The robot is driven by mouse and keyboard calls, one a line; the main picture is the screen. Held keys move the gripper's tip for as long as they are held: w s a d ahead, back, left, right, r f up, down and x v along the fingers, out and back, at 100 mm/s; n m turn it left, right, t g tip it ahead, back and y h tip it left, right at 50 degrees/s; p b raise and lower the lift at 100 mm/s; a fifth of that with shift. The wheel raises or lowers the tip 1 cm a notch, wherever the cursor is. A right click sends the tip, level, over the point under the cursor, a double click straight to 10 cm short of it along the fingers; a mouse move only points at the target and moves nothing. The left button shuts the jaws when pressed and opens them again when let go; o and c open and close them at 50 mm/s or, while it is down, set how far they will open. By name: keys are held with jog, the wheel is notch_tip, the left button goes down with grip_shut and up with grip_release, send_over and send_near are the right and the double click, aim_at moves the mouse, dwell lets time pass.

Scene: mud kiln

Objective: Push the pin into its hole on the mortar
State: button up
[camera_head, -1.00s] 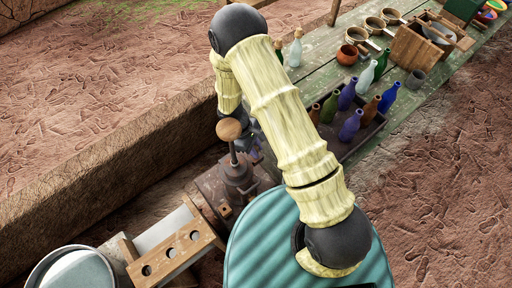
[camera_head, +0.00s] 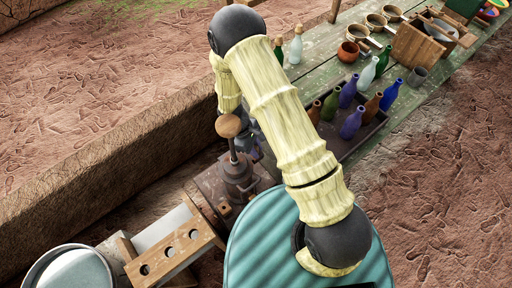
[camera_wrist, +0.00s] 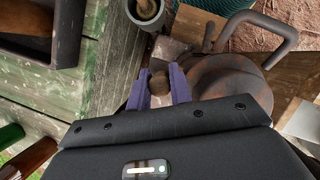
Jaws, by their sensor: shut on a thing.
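My gripper (camera_wrist: 158,80) has two purple fingers in the wrist view. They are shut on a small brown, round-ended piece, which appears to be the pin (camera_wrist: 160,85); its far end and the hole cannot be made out. Just beyond the fingertips is a grey block. The mortar appears to be the dark metal piece (camera_head: 238,172) with a rod and wooden knob (camera_head: 228,125) in the head view.
A rusty round metal body (camera_wrist: 225,82) and a bent bar handle (camera_wrist: 272,35) lie right of the fingers. A grey cup (camera_wrist: 147,12) holds a wooden stick. A crate of bottles (camera_head: 352,148) stands on the green plank table (camera_head: 325,70). A holed board (camera_head: 207,237) lies lower left.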

jog(key=shift+f, duration=0.15)
jog(key=o, duration=0.9)
jog(key=shift+o, duration=0.2)
jog(key=b+v, duration=0.2)
jog(key=v, duration=1)
jog(key=shift+b, duration=0.35)
jog(key=shift+d, duration=0.1)
